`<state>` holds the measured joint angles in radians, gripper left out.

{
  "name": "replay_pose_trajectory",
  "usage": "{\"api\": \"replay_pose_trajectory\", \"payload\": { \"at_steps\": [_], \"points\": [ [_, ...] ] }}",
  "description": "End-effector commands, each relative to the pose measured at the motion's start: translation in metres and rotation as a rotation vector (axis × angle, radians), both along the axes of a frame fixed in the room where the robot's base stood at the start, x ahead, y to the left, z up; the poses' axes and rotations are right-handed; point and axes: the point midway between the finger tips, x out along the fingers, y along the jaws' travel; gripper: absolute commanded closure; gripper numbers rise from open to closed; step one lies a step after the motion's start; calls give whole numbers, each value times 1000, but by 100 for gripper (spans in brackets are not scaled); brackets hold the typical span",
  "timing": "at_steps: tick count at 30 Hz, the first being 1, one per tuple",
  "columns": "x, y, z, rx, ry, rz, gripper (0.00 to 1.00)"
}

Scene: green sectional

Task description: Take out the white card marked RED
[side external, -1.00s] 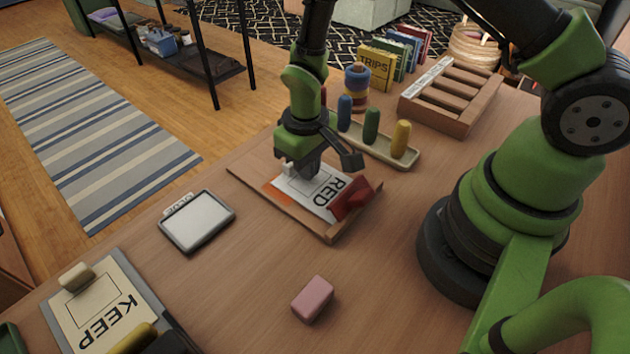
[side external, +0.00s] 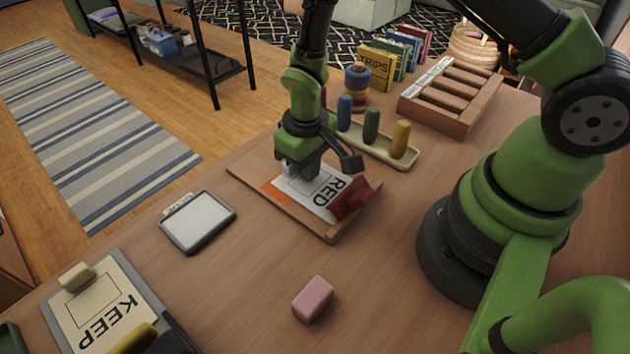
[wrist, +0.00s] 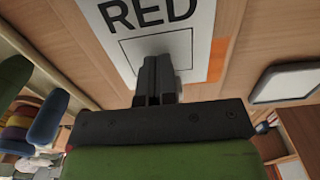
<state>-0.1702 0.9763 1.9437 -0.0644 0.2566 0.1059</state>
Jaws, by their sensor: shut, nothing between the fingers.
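The white card marked RED (side external: 323,198) lies on a shallow wooden tray (side external: 331,236), with a red block or clip (side external: 352,198) over its near right end. An orange sheet (side external: 273,189) shows at the card's far left edge. My gripper (side external: 298,172) is over the card's far half, fingers pointing down. In the wrist view the card (wrist: 195,15) fills the top middle, and my shut fingers (wrist: 158,62) are empty over its printed rectangle. I cannot tell whether the fingertips touch the card.
A tray of coloured pegs (side external: 376,152) stands close behind the wooden tray. A small framed tablet (side external: 198,222) lies to the left, and a pink block (side external: 313,299) in front. A clipboard marked KEEP (side external: 95,300) is at the lower left. Bare table lies between them.

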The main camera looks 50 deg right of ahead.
Motion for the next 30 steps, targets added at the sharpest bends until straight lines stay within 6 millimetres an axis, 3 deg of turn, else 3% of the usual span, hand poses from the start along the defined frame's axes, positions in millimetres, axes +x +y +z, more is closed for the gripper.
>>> {"api": "replay_pose_trajectory", "payload": {
  "at_steps": [30],
  "points": [
    [33,0,0,0,-2,0,100]
  ]
}}
